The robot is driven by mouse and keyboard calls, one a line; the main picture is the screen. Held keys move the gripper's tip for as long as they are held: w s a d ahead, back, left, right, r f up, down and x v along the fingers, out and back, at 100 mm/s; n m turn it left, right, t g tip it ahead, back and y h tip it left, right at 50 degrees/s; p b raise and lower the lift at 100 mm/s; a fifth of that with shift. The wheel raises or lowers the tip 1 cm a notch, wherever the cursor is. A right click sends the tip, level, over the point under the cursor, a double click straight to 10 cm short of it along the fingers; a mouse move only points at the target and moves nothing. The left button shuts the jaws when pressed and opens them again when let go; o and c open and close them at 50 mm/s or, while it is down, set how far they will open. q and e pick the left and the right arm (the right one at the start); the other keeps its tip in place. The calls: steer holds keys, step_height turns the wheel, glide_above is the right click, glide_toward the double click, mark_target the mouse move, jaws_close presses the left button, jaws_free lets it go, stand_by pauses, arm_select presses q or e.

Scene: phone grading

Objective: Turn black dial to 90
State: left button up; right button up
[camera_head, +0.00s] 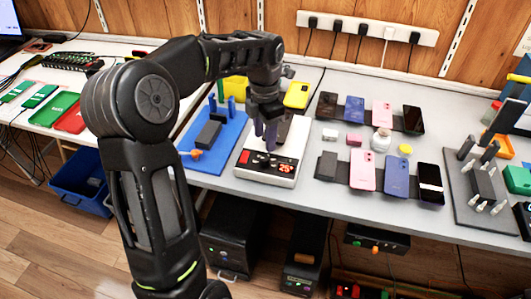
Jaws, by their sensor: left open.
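A white control box (258,172) stands on the grey table near its front edge. Its dark top panel carries a red button (244,156) and a lit red display (286,167). My left gripper (265,143) reaches in from above and points down over the panel, with its jaws open. The fingertips are at or just above the panel. The black dial cannot be made out clearly; the fingers and the dark panel hide it. I cannot tell whether the fingers touch it. My right gripper is not in view.
A blue mat (232,157) with a dark fixture lies left of the box. Several phones lie in rows to the right, including a pink phone (363,170). A grey fixture board (460,200) is at the far right. A power strip (367,28) hangs on the wall.

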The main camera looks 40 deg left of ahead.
mark_target(264, 158)
arm_select(q)
step_height(264, 158, down, 7)
steer(key=shift+f, duration=0.2)
steer(key=shift+c, duration=0.6)
jaws_close()
